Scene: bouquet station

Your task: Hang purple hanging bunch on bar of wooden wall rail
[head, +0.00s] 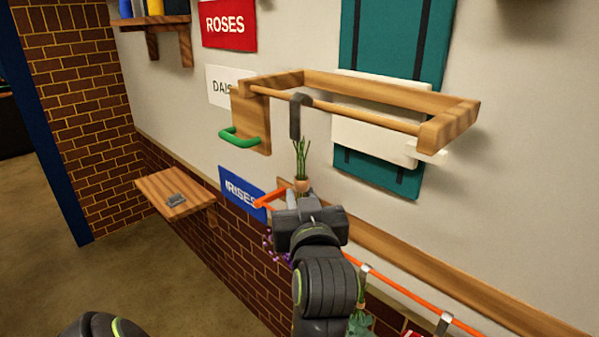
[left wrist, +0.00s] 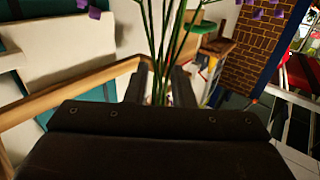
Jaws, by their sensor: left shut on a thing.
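The wooden wall rail (head: 385,94) juts from the wall, with its thin bar (head: 360,117) along the front. My left gripper (head: 303,190) is below the bar, shut on the purple hanging bunch (head: 301,157) near its tied stems. The bunch's dark grey hook (head: 296,118) points up and its curved top is at the bar; I cannot tell whether it rests on it. The purple flowers (head: 270,243) hang below, mostly hidden by my gripper. In the left wrist view the green stems (left wrist: 165,40) run between my fingers. My right gripper is not in view.
A green handle (head: 240,140) sticks out at the rail's left end. Below runs an orange bar (head: 400,295) with hooks and a green bunch (head: 361,322). A small wooden shelf (head: 160,188) is at left. White blocks (head: 380,145) and teal panels (head: 395,40) are behind the rail.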

